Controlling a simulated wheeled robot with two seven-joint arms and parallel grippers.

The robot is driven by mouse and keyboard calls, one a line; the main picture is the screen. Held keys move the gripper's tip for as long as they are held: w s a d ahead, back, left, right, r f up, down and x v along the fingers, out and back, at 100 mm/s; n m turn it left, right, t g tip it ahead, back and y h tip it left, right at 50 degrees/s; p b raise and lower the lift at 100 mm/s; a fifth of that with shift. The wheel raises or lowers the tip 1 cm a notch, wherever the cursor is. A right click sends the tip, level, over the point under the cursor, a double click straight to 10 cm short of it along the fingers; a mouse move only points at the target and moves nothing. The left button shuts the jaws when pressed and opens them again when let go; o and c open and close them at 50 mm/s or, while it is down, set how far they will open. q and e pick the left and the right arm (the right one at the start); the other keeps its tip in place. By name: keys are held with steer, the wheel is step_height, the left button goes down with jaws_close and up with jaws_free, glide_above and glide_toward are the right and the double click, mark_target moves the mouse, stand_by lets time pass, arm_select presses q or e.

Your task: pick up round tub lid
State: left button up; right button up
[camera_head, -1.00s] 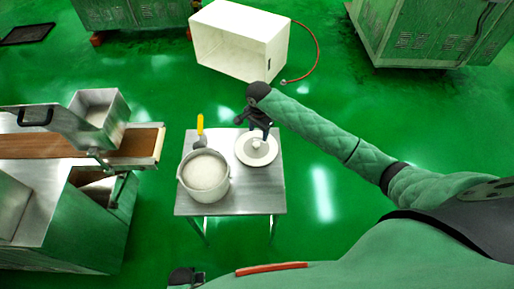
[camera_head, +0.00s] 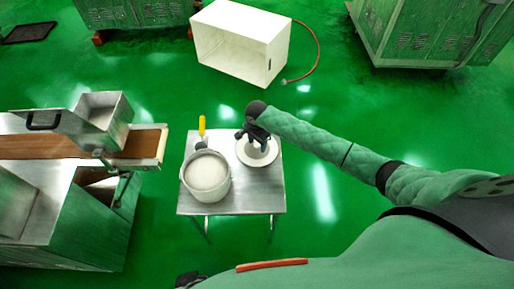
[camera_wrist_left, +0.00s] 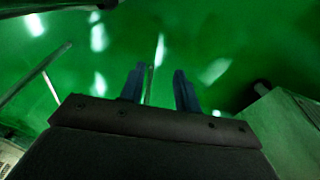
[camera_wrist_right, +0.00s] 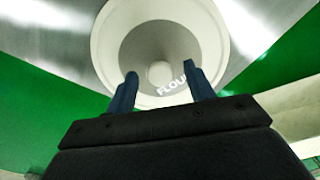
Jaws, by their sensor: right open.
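The round tub lid (camera_head: 258,158) is a white disc on the right part of the small metal table. In the right wrist view the lid (camera_wrist_right: 112,40) shows a grey inner disc, a pale central knob (camera_wrist_right: 159,73) and the letters "FLOU". My right gripper (camera_head: 256,140) is over the lid and hides part of it. In the right wrist view the open fingers (camera_wrist_right: 158,78) stand either side of the knob in the picture; whether they touch it I cannot tell. My left gripper (camera_wrist_left: 158,75) is open and empty, with green floor beyond it.
A white tub (camera_head: 207,178) with pale contents stands left of the lid on the metal table (camera_head: 240,203). A yellow-handled tool (camera_head: 202,128) is behind the tub. A machine with a brown belt (camera_head: 75,146) is at the left. A white box (camera_head: 228,50) stands on the floor behind.

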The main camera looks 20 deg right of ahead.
steer(key=c, duration=1)
steer(key=shift+c, duration=0.2)
